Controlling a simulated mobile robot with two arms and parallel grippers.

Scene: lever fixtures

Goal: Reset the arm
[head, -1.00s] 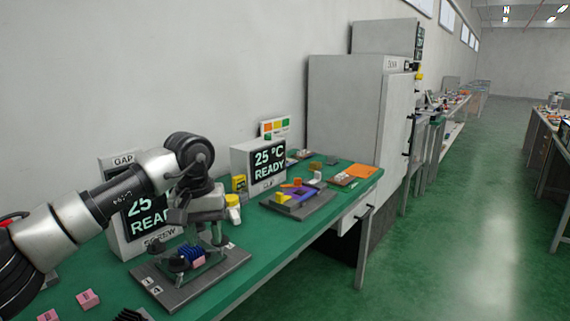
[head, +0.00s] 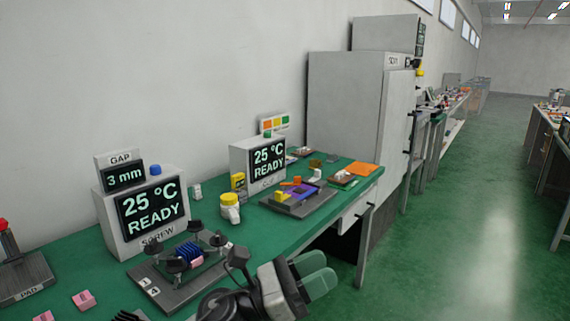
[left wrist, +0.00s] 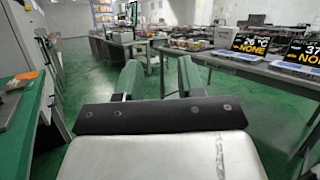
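My left gripper (head: 318,272) is at the bottom of the head view, beyond the green table's front edge and over the floor. Its two green fingers point right. In the left wrist view the fingers (left wrist: 159,76) stand apart with a clear gap and nothing between them. The screw fixture (head: 184,265) sits on the table to the left of my gripper, apart from it. My right gripper is not in view.
The green table (head: 262,228) runs along the wall. A screw station display (head: 150,210) reads 25 °C READY. A second display (head: 262,163) stands farther back, near a yellow-lidded jar (head: 230,208). Pink blocks (head: 83,300) lie front left. The aisle floor (head: 460,235) is clear.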

